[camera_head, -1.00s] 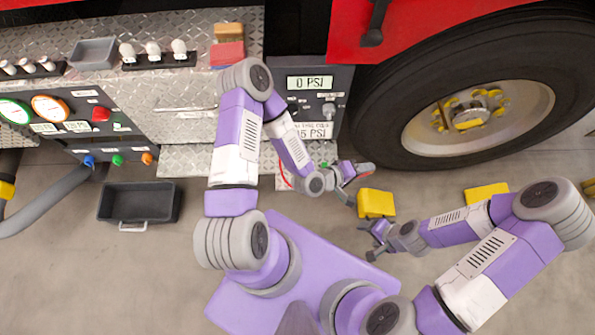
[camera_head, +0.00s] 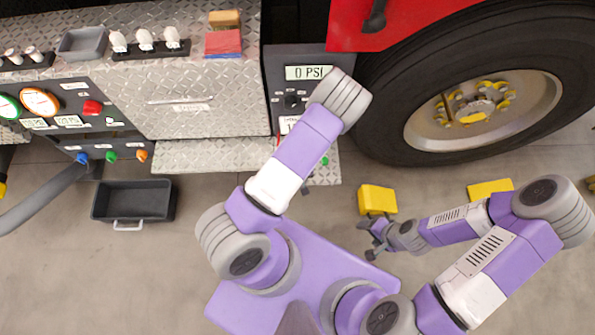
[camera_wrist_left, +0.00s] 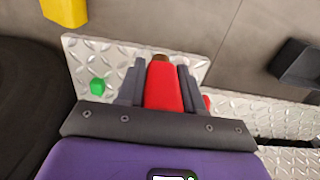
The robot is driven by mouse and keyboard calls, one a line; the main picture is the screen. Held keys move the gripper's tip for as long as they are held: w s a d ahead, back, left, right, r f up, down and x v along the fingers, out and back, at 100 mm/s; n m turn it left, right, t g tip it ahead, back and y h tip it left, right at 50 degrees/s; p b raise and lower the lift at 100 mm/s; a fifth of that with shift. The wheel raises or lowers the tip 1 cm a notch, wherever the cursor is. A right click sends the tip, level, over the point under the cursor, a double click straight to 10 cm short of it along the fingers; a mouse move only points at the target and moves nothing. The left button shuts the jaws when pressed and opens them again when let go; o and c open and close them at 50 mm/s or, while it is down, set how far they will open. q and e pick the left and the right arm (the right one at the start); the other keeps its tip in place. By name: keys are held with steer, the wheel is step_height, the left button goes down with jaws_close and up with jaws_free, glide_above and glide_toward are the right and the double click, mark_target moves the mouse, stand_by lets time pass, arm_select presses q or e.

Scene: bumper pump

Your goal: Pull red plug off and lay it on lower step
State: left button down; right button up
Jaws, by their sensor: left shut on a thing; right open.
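My left gripper (camera_wrist_left: 160,88) is shut on the red plug (camera_wrist_left: 163,88), which shows between its fingers in the left wrist view, with a brown end at the top. The diamond-plate lower step (camera_wrist_left: 95,58) lies behind the plug in that view; whether they touch cannot be told. In the head view the step (camera_head: 215,156) runs below the panels, and my left arm hides the left gripper and the plug. My right gripper (camera_head: 368,240) is open and empty over the floor, near a yellow block.
A green piece (camera_wrist_left: 97,87) shows at the step. The yellow block (camera_head: 377,200) and a black bin (camera_head: 133,203) stand on the floor. The large wheel (camera_head: 470,100) is at the right. A panel reading 0 PSI (camera_head: 309,73) is partly behind my left arm.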

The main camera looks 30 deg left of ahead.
arm_select(q)
steer(key=shift+w+a, duration=0.25)
steer(key=shift+a, duration=0.1)
steer(key=shift+f+g+b, duration=0.2)
steer(key=shift+g+b, duration=0.1)
steer(key=shift+b, duration=0.2)
steer(key=shift+w+a+f+b, duration=0.15)
steer(key=shift+w+f+b, duration=0.15)
steer(key=shift+b, duration=0.35)
steer(key=shift+w+a+r+b, duration=0.15)
steer(key=shift+w+a+b, duration=0.45)
steer(key=shift+w, duration=0.25)
steer(key=w+p, duration=0.1)
steer(key=p, duration=0.1)
steer(key=w+a+p, duration=0.1)
steer(key=p, duration=0.2)
steer(key=w+a+p, duration=0.1)
steer(key=w+p, duration=0.1)
steer(key=shift+a+f+p, duration=0.2)
steer(key=shift+f+p, duration=0.1)
steer(key=shift+f, duration=0.1)
steer(key=shift+w+a+f, duration=0.4)
steer(key=shift+w, duration=0.2)
steer(key=shift+w+a+f, duration=0.35)
steer(key=shift+w, duration=0.25)
step_height(320, 180, down, 2)
steer(key=b, duration=0.2)
steer(key=shift+s+d+b, duration=0.1)
steer(key=shift+b, duration=0.3)
steer(key=shift+f+b, duration=0.65)
